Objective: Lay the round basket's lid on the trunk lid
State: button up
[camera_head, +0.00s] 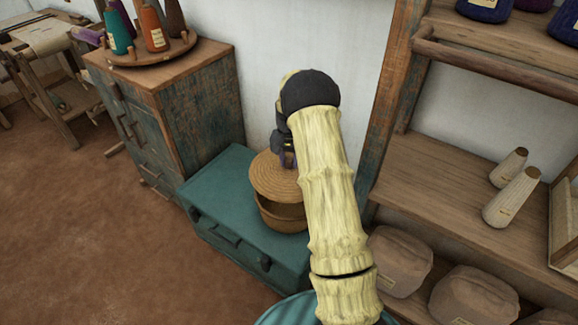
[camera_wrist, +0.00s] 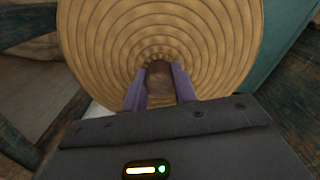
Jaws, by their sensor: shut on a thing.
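The round basket (camera_head: 280,214) stands on the teal trunk lid (camera_head: 228,205), partly hidden by my arm. Its woven lid (camera_head: 272,182) is tilted above it, with a dark gap showing between lid and basket at the front. My gripper (camera_head: 288,158) is over the lid, mostly hidden behind my arm in the head view. In the wrist view my gripper (camera_wrist: 159,88) has its two purple fingers shut on the lid's brown knob (camera_wrist: 160,80). The coiled lid (camera_wrist: 205,40) fills the upper middle there. Whether the lid still touches the basket's far rim I cannot tell.
The trunk lid is bare to the left of the basket. A worn wooden cabinet (camera_head: 195,100) with thread cones stands at the left of the trunk. Shelves (camera_head: 435,180) with cones and cloth bundles (camera_head: 398,260) stand close on the right. A white wall is behind.

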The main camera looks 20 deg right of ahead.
aim_at(274, 185)
dwell(0.5)
jog(key=s+a+n, duration=0.1)
jog(key=a, duration=0.1)
jog(key=s+a+f+n, duration=0.1)
jog(key=s+a, duration=0.1)
jog(key=s+a+n, duration=0.1)
jog(key=s+a, duration=0.1)
jog(key=a, duration=0.1)
jog(key=shift+a+f, duration=0.1)
jog(key=shift+f, duration=0.25)
jog(key=s+a+f+n, duration=0.1)
jog(key=s+a+n, duration=0.2)
jog(key=s+a, duration=0.2)
jog(key=shift+s+a+n, duration=0.25)
jog(key=shift+s+n, duration=0.15)
jog(key=shift+s, duration=0.35)
